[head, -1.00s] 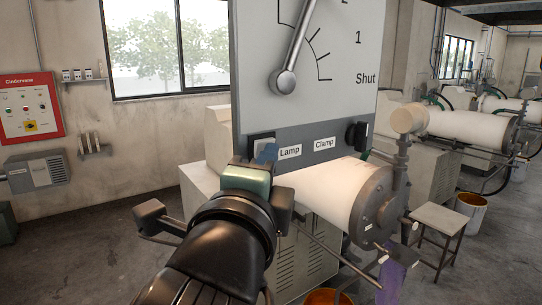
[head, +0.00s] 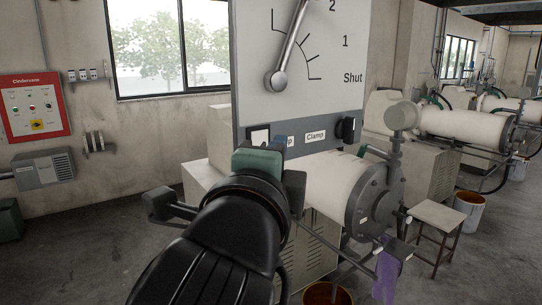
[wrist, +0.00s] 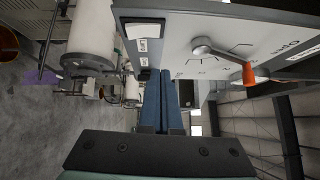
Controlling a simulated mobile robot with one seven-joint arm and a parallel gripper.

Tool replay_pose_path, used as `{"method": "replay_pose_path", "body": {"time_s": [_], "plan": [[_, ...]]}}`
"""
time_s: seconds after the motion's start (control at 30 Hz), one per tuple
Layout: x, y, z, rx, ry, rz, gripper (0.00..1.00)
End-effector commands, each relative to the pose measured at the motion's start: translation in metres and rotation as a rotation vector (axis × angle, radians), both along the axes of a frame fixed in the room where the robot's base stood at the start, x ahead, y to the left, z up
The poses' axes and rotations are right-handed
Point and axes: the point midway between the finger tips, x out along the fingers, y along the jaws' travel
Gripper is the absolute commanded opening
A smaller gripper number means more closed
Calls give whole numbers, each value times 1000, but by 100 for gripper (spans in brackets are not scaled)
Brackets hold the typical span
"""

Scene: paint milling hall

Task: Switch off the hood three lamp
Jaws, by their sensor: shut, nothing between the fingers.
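The hood control panel (head: 300,70) fills the upper middle of the head view, with a lever (head: 285,60) over a scale marked "Shut", 1 and 2. On its lower strip are a pale lamp switch (head: 260,135), a partly covered Lamp label (head: 290,141), a Clamp label (head: 316,135) and a dark clamp switch (head: 346,129). The wrist view shows the white lamp rocker (wrist: 145,29) uncovered. My gripper (wrist: 165,76) is shut and empty, its blue fingers apart from the rocker in that picture. In the head view its fingertips are hidden behind its teal body (head: 257,158).
A white mill cylinder (head: 335,185) stands beyond my arm, with a stool (head: 438,215) and a bucket (head: 470,210) to its right. A red control box (head: 35,107) hangs on the left wall.

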Motion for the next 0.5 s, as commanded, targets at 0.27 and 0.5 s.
{"method": "replay_pose_path", "body": {"time_s": [0.27, 0.5], "plan": [[-61, 11, 1, 4, -6, 3, 0], [-83, 14, 5, 1, -3, 2, 0]]}}
